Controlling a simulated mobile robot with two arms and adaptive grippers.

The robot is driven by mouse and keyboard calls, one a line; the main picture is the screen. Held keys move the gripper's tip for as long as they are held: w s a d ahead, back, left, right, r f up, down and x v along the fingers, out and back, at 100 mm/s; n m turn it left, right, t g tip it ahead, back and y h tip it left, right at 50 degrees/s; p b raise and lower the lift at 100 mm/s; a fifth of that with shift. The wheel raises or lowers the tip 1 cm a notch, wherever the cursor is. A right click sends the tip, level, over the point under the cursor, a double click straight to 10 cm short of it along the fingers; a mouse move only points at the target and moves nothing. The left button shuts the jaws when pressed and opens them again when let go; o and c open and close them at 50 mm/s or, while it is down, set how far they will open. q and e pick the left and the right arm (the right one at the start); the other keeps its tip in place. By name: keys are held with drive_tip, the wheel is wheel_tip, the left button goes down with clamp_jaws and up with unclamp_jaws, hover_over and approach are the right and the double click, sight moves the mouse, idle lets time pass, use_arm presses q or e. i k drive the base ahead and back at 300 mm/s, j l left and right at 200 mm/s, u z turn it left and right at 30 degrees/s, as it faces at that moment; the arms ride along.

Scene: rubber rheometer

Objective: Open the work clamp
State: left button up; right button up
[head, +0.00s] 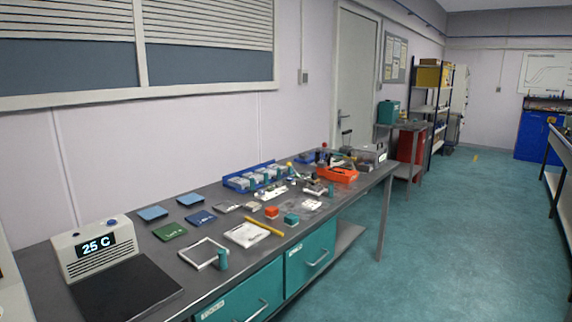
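I cannot tell for sure which thing is the work clamp. A small fixture with an upright part and a coloured knob (323,154) stands toward the far end of the long grey bench (225,189). A low metal device (314,188) lies nearer, in the middle of the bench. Both are too small for me to tell whether any clamp is open or shut. Neither of my grippers is in view.
A box reading "25 C" (95,248) stands at the near left, by a dark plate (121,287). Blue bins (238,183), an orange tray (338,175), a white tray (247,234) and a yellow stick (264,225) lie on the bench.

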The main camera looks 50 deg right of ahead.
sight(288, 163)
drive_tip(key=l, duration=0.75)
drive_tip(key=k+l+u, duration=0.1)
drive_tip(key=l, duration=0.6)
drive_tip(key=k+l, duration=0.1)
drive_tip(key=l, duration=0.65)
drive_tip(key=k+l+u, duration=0.15)
drive_tip(key=l, duration=1.3)
drive_tip(key=k+l+u, duration=0.1)
drive_tip(key=l, duration=0.65)
drive_tip(key=k+l, duration=0.2)
drive_tip(key=l, duration=0.5)
drive_tip(key=k+l+u, duration=0.1)
drive_tip(key=l, duration=0.6)
drive_tip(key=k, duration=0.05)
